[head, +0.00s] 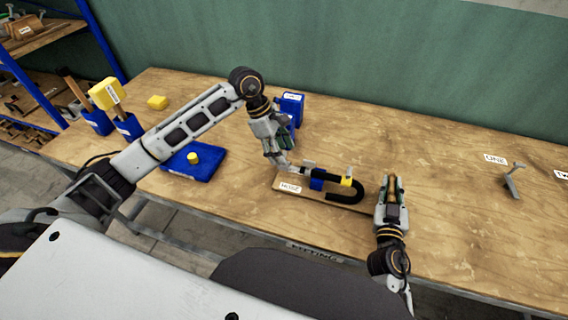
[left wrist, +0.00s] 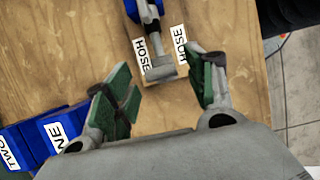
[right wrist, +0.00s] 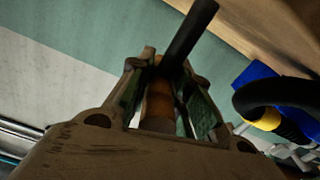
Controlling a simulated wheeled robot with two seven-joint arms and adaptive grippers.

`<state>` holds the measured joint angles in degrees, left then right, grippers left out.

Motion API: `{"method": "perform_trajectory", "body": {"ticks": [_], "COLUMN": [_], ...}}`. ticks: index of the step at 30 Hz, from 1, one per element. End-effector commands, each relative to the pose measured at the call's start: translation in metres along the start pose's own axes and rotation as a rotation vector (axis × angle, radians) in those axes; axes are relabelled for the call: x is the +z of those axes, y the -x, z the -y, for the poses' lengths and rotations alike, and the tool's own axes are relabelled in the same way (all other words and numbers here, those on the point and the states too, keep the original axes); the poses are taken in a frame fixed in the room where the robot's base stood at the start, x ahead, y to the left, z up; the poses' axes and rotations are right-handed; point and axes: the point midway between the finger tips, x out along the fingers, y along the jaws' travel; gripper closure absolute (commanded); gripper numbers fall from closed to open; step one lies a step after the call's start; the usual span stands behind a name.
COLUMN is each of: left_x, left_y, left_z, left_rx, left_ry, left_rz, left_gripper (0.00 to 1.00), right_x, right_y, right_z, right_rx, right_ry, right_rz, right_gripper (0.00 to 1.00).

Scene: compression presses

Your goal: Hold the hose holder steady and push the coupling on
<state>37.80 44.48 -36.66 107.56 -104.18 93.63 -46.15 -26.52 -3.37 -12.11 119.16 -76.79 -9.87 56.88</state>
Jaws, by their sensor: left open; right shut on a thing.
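The hose holder (head: 318,180) has a blue clamp and a grey bar on a wooden board (head: 283,187) labelled HOSE. A black hose (head: 358,190) with a yellow band curves out of its right side in a U. My left gripper (head: 280,163) is open at the holder's left end. In the left wrist view the holder's grey bar (left wrist: 160,70) lies between and ahead of the parted fingers, apparently untouched. My right gripper (head: 392,188), right of the hose, is shut on a brown cylindrical piece (right wrist: 160,100), likely the coupling. A dark rod overlaps it; I cannot tell whether they join.
A blue tray (head: 178,172) with a yellow piece lies left of the holder. A blue box (head: 291,105) stands behind my left gripper. Blue holders (head: 98,122) stand at the far left. A grey hook-shaped part (head: 513,182) is at the right. The back middle is clear.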

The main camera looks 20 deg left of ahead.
Motion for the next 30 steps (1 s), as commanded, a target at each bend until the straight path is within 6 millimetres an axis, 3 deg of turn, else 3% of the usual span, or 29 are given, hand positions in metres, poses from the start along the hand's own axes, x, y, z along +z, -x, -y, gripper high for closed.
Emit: {"method": "perform_trajectory", "body": {"ticks": [9,21,30], "left_x": [0.000,0.000,0.000], "left_y": [-0.021,-0.024,-0.023], "left_z": [0.000,0.000,0.000], "left_rx": [-0.001,-0.001,0.000], "left_ry": [0.000,0.000,0.000], "left_rz": [-0.001,0.000,0.000], "left_gripper": [0.45,0.45,0.82], "right_x": [0.000,0.000,0.000], "right_y": [0.000,0.000,0.000], "right_z": [0.000,0.000,0.000], "right_rx": [0.000,0.000,0.000], "right_ry": [0.004,0.005,0.005], "right_rz": [-0.001,-0.001,-0.001], "right_gripper": [1.00,1.00,1.00]}}
